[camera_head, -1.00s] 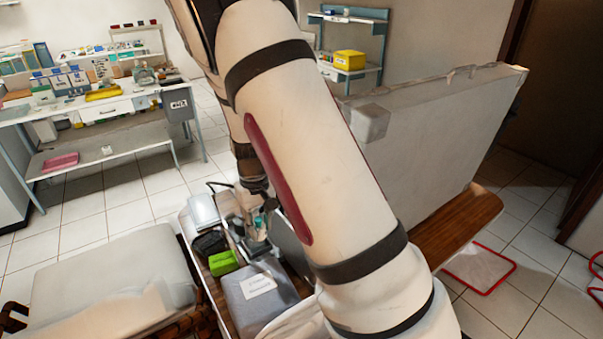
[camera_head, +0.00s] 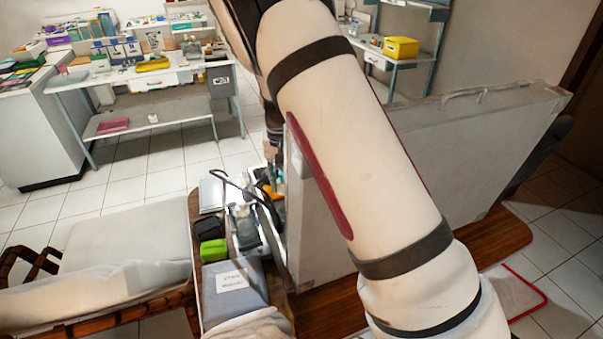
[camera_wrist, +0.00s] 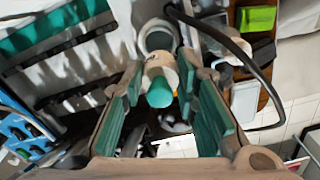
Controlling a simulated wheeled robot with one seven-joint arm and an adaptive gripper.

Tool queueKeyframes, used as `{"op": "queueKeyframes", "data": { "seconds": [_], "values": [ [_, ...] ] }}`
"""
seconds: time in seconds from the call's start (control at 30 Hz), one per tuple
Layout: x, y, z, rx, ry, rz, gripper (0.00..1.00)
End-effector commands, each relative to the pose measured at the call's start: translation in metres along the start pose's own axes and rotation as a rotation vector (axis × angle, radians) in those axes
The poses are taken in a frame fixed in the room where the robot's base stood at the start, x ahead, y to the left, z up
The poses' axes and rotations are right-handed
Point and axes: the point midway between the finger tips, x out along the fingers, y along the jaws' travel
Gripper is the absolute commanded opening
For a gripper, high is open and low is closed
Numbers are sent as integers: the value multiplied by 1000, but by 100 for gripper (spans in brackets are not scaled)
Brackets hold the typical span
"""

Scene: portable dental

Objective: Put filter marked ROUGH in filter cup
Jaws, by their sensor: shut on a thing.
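In the wrist view my gripper (camera_wrist: 158,84) is shut on a small pale beige cylinder with a teal end (camera_wrist: 160,90), which I take to be the filter. No ROUGH marking is readable on it. A round grey cup-like rim (camera_wrist: 158,38) shows just beyond the held piece; it may be the filter cup, and I cannot tell whether they touch. In the head view my gripper (camera_head: 272,150) is over the far part of the open dental unit, beside its upright white panel. My arm and the panel hide part of this area, and the held piece is not clear there.
A black cable (camera_wrist: 235,45) loops close to my gripper's right finger. A green block (camera_head: 212,250), a black item (camera_head: 208,228) and a labelled grey box (camera_head: 236,288) crowd the near side. The tall white panel (camera_head: 470,150) stands close to my arm.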

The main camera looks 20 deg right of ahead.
Motion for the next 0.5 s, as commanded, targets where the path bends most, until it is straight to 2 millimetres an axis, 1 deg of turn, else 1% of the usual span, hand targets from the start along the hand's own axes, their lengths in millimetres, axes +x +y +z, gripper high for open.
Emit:
{"op": "queueKeyframes", "data": {
  "seconds": [0.17,0.4,0.5],
  "values": [
    [8,-1,0,2,-2,1,12],
    [29,0,0,3,-3,2,12],
    [34,0,-1,1,0,1,12]
  ]
}}
